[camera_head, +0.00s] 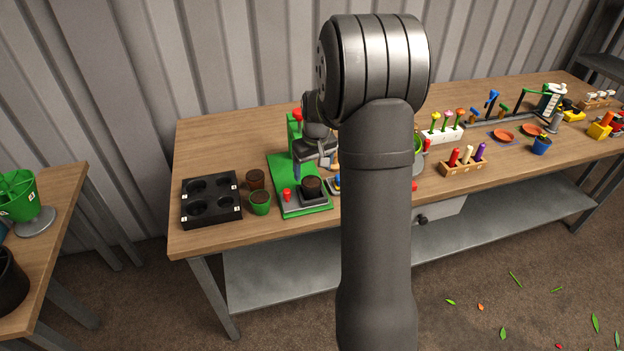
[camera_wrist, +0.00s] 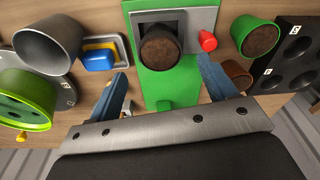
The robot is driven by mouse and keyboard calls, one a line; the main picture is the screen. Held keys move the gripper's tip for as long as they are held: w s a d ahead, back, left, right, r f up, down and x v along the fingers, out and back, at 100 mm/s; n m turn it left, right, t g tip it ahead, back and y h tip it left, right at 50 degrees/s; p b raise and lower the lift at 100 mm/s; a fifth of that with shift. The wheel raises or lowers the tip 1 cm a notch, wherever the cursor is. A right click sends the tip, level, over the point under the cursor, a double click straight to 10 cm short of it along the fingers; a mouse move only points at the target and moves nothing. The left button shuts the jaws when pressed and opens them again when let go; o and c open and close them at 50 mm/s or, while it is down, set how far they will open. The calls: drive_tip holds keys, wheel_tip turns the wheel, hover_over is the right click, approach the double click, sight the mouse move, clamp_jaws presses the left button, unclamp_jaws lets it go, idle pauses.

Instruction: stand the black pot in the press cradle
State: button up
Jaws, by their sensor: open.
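The black pot (camera_head: 312,187), filled with brown soil, stands in the dark square press cradle (camera_head: 303,199) on the green press base. In the wrist view the pot (camera_wrist: 158,48) shows over the cradle's grey plate (camera_wrist: 200,18), and it looks upright. Its lower part is hidden, so I cannot tell how deep it sits. My gripper (camera_wrist: 162,68) is open, with its blue fingers spread on either side and apart from the pot. In the head view my gripper (camera_head: 314,172) is just behind the pot, partly hidden by my arm.
A red knob (camera_wrist: 208,41) stands beside the cradle. A brown pot (camera_head: 255,179), a green pot (camera_head: 260,203) and a black tray with holes (camera_head: 211,218) are left of the press. In the wrist view, a grey cup (camera_wrist: 48,48) and a blue-yellow item (camera_wrist: 99,59) lie left.

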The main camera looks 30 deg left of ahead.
sight(312, 183)
drive_tip(key=r, duration=0.4)
drive_tip(key=shift+s+d+r, duration=0.2)
drive_tip(key=shift+d+r, duration=0.05)
drive_tip(key=shift+r, duration=0.15)
drive_tip(key=shift+f, duration=0.1)
drive_tip(key=f, duration=0.8)
drive_tip(key=w+a+f, duration=0.1)
drive_tip(key=f, duration=0.3)
drive_tip(key=shift+a, duration=0.1)
wheel_tip(312, 183, up, 3)
drive_tip(key=shift+s+f, duration=0.1)
drive_tip(key=shift+r, duration=0.55)
